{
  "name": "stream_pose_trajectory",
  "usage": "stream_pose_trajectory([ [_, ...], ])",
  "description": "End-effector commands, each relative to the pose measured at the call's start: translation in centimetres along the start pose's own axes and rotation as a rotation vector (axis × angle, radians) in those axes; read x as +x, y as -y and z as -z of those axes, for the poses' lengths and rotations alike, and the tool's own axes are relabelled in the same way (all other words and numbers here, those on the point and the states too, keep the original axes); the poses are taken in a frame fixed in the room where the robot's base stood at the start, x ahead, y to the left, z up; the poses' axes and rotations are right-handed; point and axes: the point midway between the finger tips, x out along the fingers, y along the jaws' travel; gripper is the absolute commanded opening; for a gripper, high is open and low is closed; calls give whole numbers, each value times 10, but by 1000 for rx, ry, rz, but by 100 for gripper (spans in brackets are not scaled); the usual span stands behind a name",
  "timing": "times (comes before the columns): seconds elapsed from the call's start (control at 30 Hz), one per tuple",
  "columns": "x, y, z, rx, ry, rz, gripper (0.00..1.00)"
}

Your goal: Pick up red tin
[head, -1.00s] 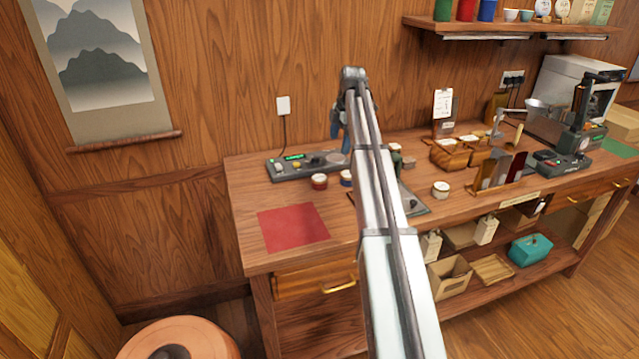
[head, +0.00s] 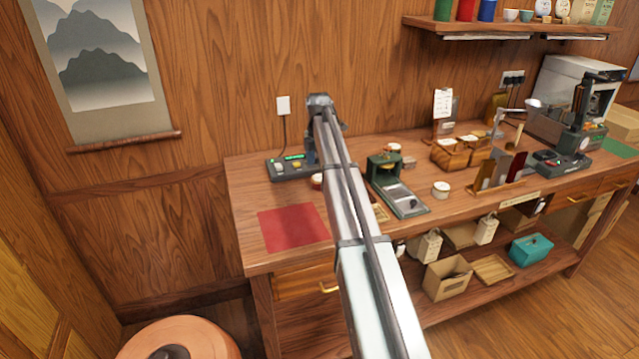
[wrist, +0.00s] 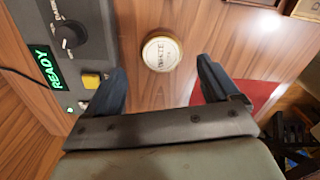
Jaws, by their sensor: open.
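The red tin (head: 316,182) stands on the workbench in the head view, between the control box and the red mat, partly hidden by my arm. In the wrist view a round tin (wrist: 162,52) with a cream, lettered lid shows from above, beyond the fingertips and between their lines. It appears to be the red tin, but its side colour does not show there. My gripper (wrist: 160,68) is open and empty, with one dark finger on each side. In the head view my arm hides most of the gripper.
The control box (head: 284,170) with a lit green READY display is close to the left finger. The red mat (head: 292,228) lies flat near the right finger. A green press-like device (head: 400,195) and a white-lidded tin (head: 441,190) stand farther right.

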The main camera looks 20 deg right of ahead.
Motion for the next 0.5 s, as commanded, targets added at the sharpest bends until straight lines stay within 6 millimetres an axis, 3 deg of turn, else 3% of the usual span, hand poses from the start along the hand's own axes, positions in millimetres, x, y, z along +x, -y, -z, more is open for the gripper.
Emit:
stream_pose_trajectory([
  [0.27, 16, 1, -1, 0, 0, 0, 88],
  [0.5, 45, 3, -4, 0, -1, 1, 88],
])
